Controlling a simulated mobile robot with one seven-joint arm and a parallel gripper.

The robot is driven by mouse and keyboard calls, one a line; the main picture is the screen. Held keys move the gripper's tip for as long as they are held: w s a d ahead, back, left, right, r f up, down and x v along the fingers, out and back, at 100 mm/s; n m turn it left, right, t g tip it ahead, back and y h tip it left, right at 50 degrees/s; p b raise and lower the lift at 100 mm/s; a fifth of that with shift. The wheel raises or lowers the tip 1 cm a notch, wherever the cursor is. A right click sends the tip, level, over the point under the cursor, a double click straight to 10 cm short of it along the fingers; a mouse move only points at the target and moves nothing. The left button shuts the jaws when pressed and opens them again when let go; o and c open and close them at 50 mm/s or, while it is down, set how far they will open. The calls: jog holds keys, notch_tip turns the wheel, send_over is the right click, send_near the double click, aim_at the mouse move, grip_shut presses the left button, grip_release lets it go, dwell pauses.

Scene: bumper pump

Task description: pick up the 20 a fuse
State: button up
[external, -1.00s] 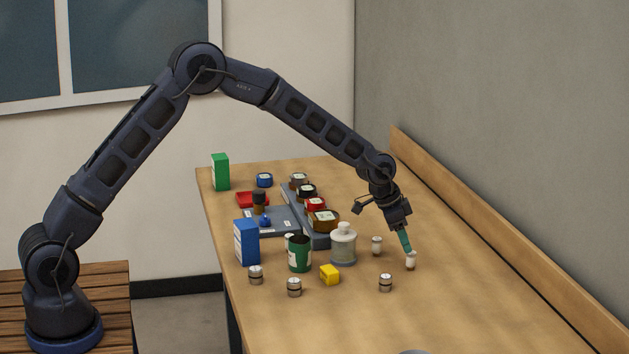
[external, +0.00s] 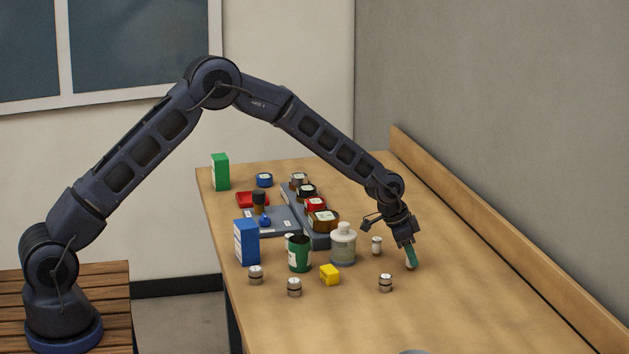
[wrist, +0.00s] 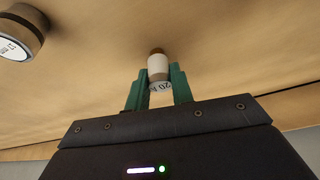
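The 20 A fuse (wrist: 158,68) is a small white cylinder with a brown end and an upside-down "20" label in the wrist view. It stands between the two green fingertips of my gripper (wrist: 160,82). The fingers flank it closely, and I cannot tell whether they touch it. In the external view, my gripper (external: 411,258) points down at the table top on the right side, and its green finger hides most of the fuse.
The table (external: 480,290) is clear to the right.

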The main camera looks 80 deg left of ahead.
jog(key=shift+c, duration=0.8)
jog(key=shift+r, duration=0.1)
